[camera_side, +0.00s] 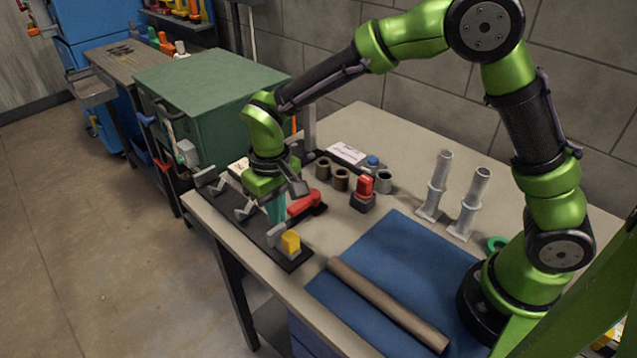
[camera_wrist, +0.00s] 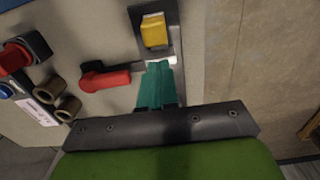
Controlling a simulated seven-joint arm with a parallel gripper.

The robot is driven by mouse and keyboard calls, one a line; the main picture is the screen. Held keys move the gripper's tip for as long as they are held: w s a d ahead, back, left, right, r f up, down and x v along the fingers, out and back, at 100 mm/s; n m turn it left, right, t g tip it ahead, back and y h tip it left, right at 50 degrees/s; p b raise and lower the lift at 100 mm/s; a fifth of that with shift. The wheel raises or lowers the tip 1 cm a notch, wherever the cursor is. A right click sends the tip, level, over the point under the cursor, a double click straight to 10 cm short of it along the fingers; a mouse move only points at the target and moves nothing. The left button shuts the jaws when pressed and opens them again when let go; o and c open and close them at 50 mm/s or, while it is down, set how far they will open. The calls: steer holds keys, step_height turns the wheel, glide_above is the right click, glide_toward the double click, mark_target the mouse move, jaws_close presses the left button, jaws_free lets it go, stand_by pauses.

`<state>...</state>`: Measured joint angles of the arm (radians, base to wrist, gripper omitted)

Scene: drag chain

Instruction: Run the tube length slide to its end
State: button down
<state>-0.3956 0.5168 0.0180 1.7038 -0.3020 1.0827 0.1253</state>
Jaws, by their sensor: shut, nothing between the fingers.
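A yellow block (camera_side: 290,242), likely the tube length slide, sits at the near end of a dark rail (camera_side: 293,259) along the table's left edge. In the wrist view the yellow block (camera_wrist: 154,30) lies just beyond my fingertips. My gripper (camera_side: 277,218) points down over the rail, behind the yellow block in the side view. Its teal fingers (camera_wrist: 159,66) are shut together with nothing between them. I cannot tell whether the fingertips touch the block or rail. A red-handled lever (camera_side: 305,203) lies beside the fingers; it also shows in the wrist view (camera_wrist: 105,80).
Grey brackets (camera_side: 243,212) stand along the rail. A brown tube (camera_side: 385,305) lies on the blue mat (camera_side: 410,255). A red switch (camera_side: 364,187), brown rings (camera_side: 340,180) and two grey upright posts (camera_side: 467,205) stand behind. The table's left edge is close to the rail.

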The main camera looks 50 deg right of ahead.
steer(key=shift+r, duration=2.45)
